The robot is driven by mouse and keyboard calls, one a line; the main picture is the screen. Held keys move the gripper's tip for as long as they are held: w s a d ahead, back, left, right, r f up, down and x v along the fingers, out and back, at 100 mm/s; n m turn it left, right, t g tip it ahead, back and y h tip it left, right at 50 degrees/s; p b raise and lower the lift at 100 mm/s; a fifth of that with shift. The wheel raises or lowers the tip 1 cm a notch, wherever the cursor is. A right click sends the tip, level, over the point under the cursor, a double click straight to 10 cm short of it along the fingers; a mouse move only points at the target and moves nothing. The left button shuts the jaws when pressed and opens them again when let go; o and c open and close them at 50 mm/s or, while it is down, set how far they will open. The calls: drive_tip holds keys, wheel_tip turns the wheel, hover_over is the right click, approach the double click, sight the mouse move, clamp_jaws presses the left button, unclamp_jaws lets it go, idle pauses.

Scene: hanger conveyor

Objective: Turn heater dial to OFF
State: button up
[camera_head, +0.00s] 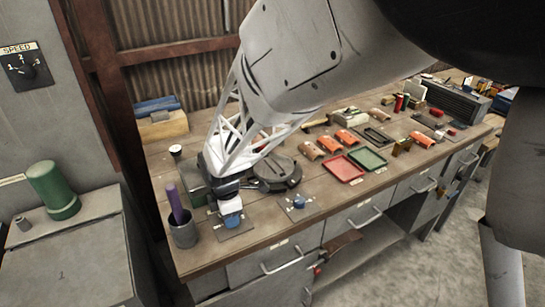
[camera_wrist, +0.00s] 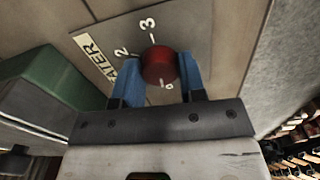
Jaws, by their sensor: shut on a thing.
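The heater dial is a round red knob (camera_wrist: 157,64) on a grey plate (camera_wrist: 190,25). A partly visible label reading "ATER" and the marks 2 and 3 show beside it, with another small mark below the knob. My gripper (camera_wrist: 161,72) has its blue fingers shut on the knob, one on each side. In the head view, my gripper (camera_head: 232,219) reaches down to a plate at the bench's front left, and the knob is hidden behind it. I cannot tell which mark the knob points to.
A blue knob on a plate (camera_head: 298,202) sits to the right on the wooden bench (camera_head: 300,225). A grey cup (camera_head: 183,234) with a purple object stands close left. A dark round device (camera_head: 277,173) lies behind. A SPEED dial (camera_head: 29,70) is on the grey panel.

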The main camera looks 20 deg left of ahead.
drive_tip(key=shift+n, duration=0.6)
drive_tip(key=o, duration=0.9)
drive_tip(key=shift+r, duration=0.1)
drive_tip(key=shift+r, duration=3.8)
